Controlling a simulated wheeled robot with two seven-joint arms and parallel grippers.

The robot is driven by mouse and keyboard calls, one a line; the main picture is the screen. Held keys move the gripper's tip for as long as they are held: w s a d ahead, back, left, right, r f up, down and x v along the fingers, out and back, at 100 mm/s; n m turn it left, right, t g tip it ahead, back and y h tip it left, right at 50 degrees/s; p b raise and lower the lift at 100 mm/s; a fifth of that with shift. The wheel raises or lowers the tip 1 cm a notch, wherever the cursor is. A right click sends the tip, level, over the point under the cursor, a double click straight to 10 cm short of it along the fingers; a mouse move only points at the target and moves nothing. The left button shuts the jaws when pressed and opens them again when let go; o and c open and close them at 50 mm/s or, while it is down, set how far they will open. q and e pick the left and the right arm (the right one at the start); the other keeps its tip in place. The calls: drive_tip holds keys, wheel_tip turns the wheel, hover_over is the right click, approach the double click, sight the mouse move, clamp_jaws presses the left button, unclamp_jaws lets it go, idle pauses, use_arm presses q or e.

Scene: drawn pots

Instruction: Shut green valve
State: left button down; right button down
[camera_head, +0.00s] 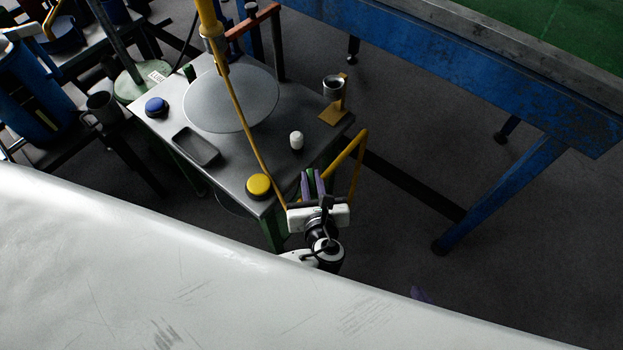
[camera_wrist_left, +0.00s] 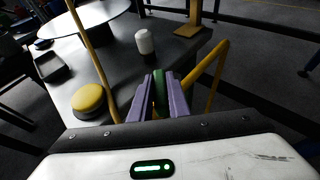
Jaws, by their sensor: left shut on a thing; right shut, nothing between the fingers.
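The green valve (camera_wrist_left: 159,92) shows between the two purple fingers of my left gripper (camera_wrist_left: 160,98). Only part of the valve is visible, and how far it is turned cannot be told. In the head view my left gripper (camera_head: 313,180) is shut on the green valve (camera_head: 309,176) at the table's near right corner, beside a bent yellow pipe (camera_head: 357,160).
The metal table (camera_head: 235,165) holds a yellow button (camera_head: 258,185), a white-capped cylinder (camera_head: 296,140), a dark tray (camera_head: 196,147), a blue button (camera_head: 156,106) and a round grey plate (camera_head: 230,98). A yellow cable runs down to my left gripper's side. A blue frame (camera_head: 500,75) stands right; floor between is open.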

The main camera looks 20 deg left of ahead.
sight(311, 180)
use_arm(q)
drive_tip(key=c, duration=1.7)
unclamp_jaws()
wheel_tip(311, 180, up, 9)
drive_tip(key=p, duration=0.3)
drive_tip(key=shift+f, duration=0.15)
drive_tip(key=shift+r, duration=0.7)
